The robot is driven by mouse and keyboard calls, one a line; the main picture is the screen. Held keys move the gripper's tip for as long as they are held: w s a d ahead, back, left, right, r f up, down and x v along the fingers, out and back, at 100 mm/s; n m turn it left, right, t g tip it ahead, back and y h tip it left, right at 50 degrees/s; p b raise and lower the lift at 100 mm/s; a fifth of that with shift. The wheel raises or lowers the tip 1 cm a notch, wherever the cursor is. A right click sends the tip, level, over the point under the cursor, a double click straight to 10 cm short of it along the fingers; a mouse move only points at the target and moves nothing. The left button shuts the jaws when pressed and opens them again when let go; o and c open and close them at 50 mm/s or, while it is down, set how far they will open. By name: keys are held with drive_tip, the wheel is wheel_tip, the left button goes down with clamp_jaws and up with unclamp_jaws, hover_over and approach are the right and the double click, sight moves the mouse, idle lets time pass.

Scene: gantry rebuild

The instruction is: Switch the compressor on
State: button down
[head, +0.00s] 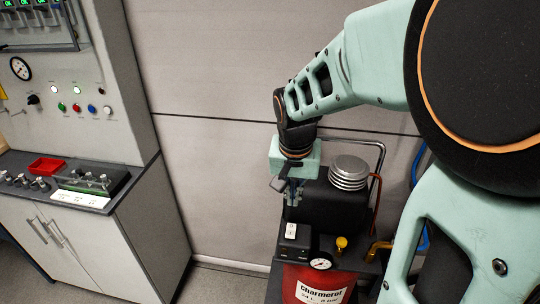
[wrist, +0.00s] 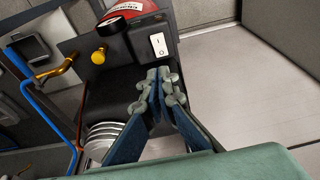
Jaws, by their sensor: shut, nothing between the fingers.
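The compressor has a red tank (head: 312,285) with a white label and a black top, below the middle of the head view. Its white rocker switch (head: 291,231) is on a black box at the left of the top. In the wrist view the switch (wrist: 158,45) shows marks I and O, just beyond my fingertips. My gripper (head: 291,198) points down above and behind the switch. In the wrist view its fingers (wrist: 160,80) are together and empty. The fingertips look apart from the switch. Which side of the rocker is pressed I cannot tell.
A round gauge (head: 321,264) and a yellow knob (head: 341,242) sit right of the switch. A ribbed silver cylinder (head: 349,172) and a metal handle (head: 372,143) stand behind. A cabinet with a control panel (head: 75,80) is at left. Floor beside the compressor is clear.

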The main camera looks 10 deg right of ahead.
sight(290, 234)
drive_tip(key=shift+s+a, duration=0.1)
drive_tip(key=shift+s, duration=0.05)
drive_tip(key=b+x, duration=0.3)
drive_tip(key=x, duration=0.1)
drive_tip(key=b+x, duration=0.2)
drive_tip(key=x, duration=0.2)
drive_tip(key=b+x, duration=0.3)
drive_tip(key=x, duration=0.1)
drive_tip(key=shift+s+f+b, duration=0.25)
drive_tip(key=shift+f+b, duration=0.05)
drive_tip(key=shift+f, duration=0.1)
drive_tip(key=shift+s+a+f+b, duration=0.15)
drive_tip(key=shift+f+b, duration=0.2)
drive_tip(key=shift+f, duration=0.25)
drive_tip(key=shift+s+f+b, duration=0.15)
drive_tip(key=shift+f+b, duration=0.4)
drive_tip(key=shift+b, duration=0.1)
drive_tip(key=shift+r, duration=0.1)
drive_tip(key=shift+r, duration=0.1)
drive_tip(key=shift+w+r+p, duration=0.25)
drive_tip(key=shift+w+p, duration=0.1)
drive_tip(key=shift+w, duration=0.3)
